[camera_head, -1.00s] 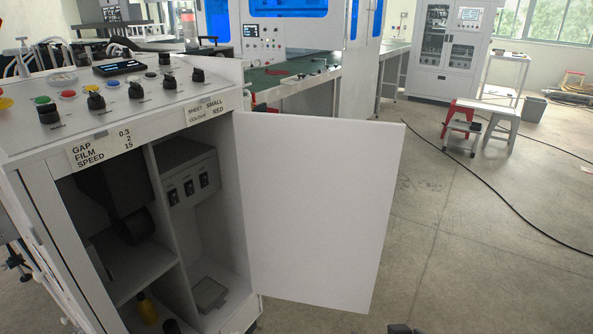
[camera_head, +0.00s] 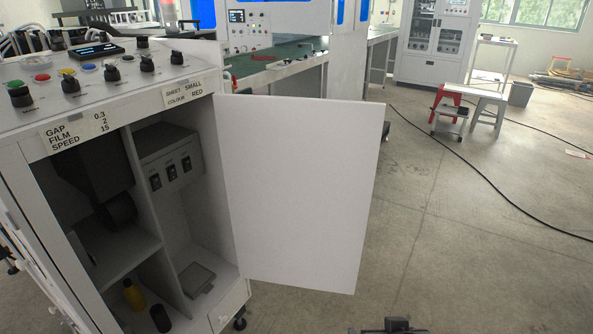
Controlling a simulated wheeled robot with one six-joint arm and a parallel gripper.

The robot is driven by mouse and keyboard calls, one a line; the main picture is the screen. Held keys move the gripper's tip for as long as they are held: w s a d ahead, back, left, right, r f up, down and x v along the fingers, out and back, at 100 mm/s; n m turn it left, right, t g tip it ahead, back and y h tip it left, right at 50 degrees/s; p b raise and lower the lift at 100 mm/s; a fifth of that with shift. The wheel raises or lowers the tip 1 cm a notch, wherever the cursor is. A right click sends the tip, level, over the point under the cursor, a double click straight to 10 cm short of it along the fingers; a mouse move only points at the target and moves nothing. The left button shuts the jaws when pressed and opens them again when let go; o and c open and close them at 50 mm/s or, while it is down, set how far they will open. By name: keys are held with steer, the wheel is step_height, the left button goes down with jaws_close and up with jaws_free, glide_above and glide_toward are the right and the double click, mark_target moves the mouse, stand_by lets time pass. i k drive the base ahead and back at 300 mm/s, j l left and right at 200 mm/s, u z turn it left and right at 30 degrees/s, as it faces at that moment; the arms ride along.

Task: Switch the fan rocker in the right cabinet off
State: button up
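The right cabinet (camera_head: 219,225) stands open, its white door (camera_head: 298,190) swung out to the right. Inside, high up, a grey switch box (camera_head: 168,150) carries three dark rockers in a row: left (camera_head: 155,182), middle (camera_head: 171,173) and right (camera_head: 186,164). Their labels are too small to read, so I cannot tell which is the fan rocker or which way each is set. A dark part of what looks like my gripper (camera_head: 393,326) shows at the bottom edge, well below and right of the rockers. Its fingers are not clearly visible.
A divider (camera_head: 142,180) separates the switch compartment from the left one, which holds dark machinery. A yellow bottle (camera_head: 133,294) and dark cylinder (camera_head: 160,318) stand below. A control panel (camera_head: 90,85) with knobs tops the cabinet.

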mark_target(156, 180)
steer(key=i+j+u, duration=0.2)
steer(key=i+u, duration=0.2)
steer(key=i+j+u, duration=0.1)
steer(key=i+u, duration=0.3)
